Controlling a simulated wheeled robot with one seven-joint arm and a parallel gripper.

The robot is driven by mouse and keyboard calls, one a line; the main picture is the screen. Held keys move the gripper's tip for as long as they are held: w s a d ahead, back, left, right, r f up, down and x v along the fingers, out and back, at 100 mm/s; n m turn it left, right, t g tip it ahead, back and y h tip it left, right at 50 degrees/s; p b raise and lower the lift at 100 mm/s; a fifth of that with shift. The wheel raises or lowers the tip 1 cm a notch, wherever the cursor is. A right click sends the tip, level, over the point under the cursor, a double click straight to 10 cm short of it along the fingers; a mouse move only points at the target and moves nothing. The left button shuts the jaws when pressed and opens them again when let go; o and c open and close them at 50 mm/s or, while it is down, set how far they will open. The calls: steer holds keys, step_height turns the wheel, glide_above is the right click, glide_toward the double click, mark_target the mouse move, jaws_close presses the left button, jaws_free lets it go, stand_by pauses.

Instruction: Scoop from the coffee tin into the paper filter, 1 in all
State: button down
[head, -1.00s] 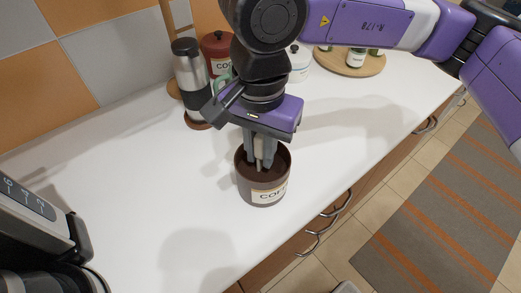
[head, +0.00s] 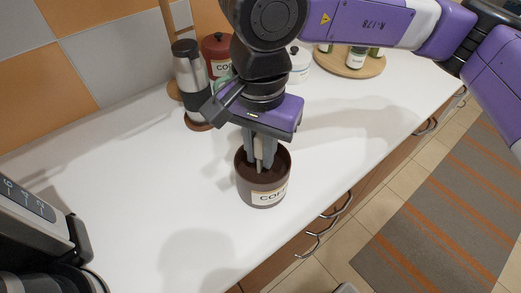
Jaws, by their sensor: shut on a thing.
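The brown coffee tin (head: 262,191) stands open and upright on the white counter, its label facing the front right, with dark grounds inside. My gripper (head: 259,157) points down into the tin's mouth. It is shut on a thin light-coloured handle (head: 258,148), which looks like the scoop's. The lower end of the scoop is hidden inside the tin. I cannot make out the paper filter; a dark coffee machine (head: 38,225) stands at the left edge.
A steel and black flask (head: 190,80), a red canister (head: 216,47) and a white canister (head: 299,63) stand behind my arm. A round wooden board (head: 350,64) holds jars at the back right. The counter (head: 150,185) is clear left of the tin. Drawer handles line its front edge.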

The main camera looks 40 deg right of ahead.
steer(key=shift+r+p, duration=1.6)
steer(key=shift+r, duration=3.15)
